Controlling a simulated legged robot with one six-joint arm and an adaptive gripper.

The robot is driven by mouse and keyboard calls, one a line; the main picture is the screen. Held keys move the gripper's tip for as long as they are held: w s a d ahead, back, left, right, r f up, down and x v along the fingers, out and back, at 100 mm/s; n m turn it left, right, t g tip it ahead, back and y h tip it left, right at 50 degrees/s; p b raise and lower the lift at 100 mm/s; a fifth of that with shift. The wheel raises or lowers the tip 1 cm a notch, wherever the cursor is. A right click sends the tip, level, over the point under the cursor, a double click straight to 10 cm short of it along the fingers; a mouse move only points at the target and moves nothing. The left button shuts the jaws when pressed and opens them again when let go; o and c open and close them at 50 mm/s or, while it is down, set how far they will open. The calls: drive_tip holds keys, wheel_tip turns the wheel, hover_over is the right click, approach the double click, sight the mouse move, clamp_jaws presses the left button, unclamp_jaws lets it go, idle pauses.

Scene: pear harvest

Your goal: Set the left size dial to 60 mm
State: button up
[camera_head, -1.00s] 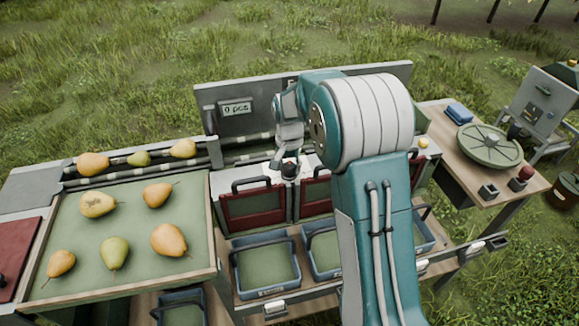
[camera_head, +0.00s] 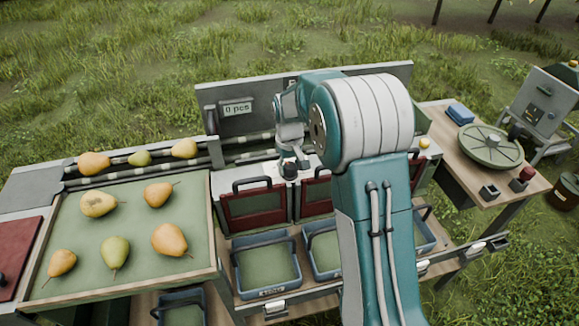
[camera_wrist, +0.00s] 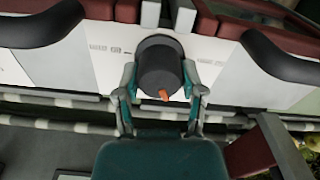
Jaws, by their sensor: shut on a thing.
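A dark round dial (camera_wrist: 160,60) with an orange pointer mark sits on the pale sloping panel (camera_wrist: 215,72) in the wrist view. The orange mark is on the rim towards the bottom right of the picture. My gripper (camera_wrist: 158,78) is shut on the dial, with one finger on each side. In the head view my gripper (camera_head: 291,166) is at the panel between two red-framed doors, and the dial's top shows dark between the fingers. The printing beside the dial is too blurred to read, so the set size cannot be told. My arm hides the panel further right.
Black handles (camera_wrist: 285,58) stand out on both sides of the dial. A grey backboard with a "0 pcs" display (camera_head: 238,108) rises behind. A pear tray (camera_head: 130,228) lies left, and blue crates (camera_head: 268,291) stand below. A side table (camera_head: 455,150) is at the right.

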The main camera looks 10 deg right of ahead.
sight(288, 164)
drive_tip(key=shift+f+n, duration=0.1)
drive_tip(key=shift+n, duration=0.2)
idle(0.4)
drive_tip(key=o, duration=1.1)
drive_tip(key=shift+o, duration=0.2)
drive_tip(key=shift+a, duration=0.1)
wheel_tip(288, 164, up, 12)
